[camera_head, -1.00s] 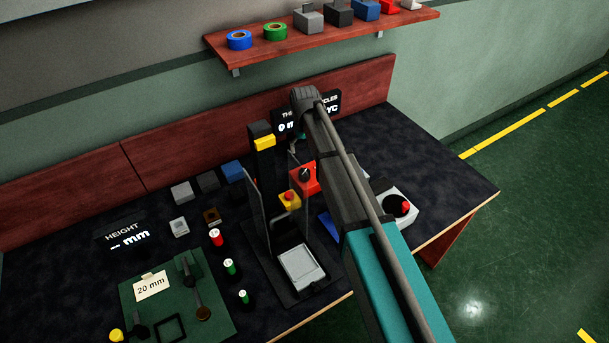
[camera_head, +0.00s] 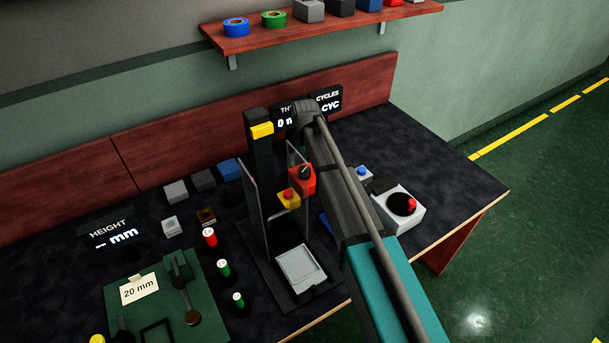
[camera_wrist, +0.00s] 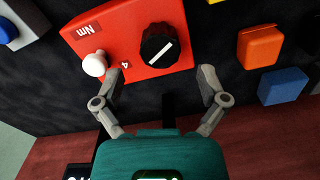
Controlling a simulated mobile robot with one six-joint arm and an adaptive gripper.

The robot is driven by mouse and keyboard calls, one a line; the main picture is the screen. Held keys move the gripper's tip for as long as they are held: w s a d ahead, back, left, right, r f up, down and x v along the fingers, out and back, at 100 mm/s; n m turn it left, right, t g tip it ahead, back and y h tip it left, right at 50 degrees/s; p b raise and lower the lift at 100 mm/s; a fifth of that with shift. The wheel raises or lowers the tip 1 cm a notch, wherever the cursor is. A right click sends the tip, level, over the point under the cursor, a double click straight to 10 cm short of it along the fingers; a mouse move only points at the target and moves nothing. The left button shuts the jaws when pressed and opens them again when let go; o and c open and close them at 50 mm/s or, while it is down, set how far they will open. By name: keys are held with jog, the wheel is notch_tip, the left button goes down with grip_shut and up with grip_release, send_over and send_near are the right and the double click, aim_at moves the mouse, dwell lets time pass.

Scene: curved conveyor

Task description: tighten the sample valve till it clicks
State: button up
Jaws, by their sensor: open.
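A red box (camera_wrist: 125,35) fills the upper middle of the wrist view. It carries a black round knob (camera_wrist: 158,45) with a white line, a small white knob (camera_wrist: 95,64), and the markings "Nm" and "4". The red box (camera_head: 303,180) also shows in the head view, left of my arm. My gripper (camera_wrist: 160,72) is open and empty, its fingers spread apart near the black knob and not closed on it. A white box (camera_head: 388,212) with a black disc and red knob stands right of my arm. I cannot tell which part is the sample valve.
A black column with a yellow block (camera_head: 262,131), a clear guard and a white tray (camera_head: 318,272) stand left of my arm. Orange (camera_wrist: 260,46) and blue (camera_wrist: 283,86) blocks lie right of the red box.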

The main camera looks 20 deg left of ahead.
jog(key=shift+f+b, duration=1.9)
jog(key=shift+f, duration=0.3)
jog(key=c, duration=1.1)
jog(key=shift+c, duration=0.2)
jog(key=shift+m, duration=2)
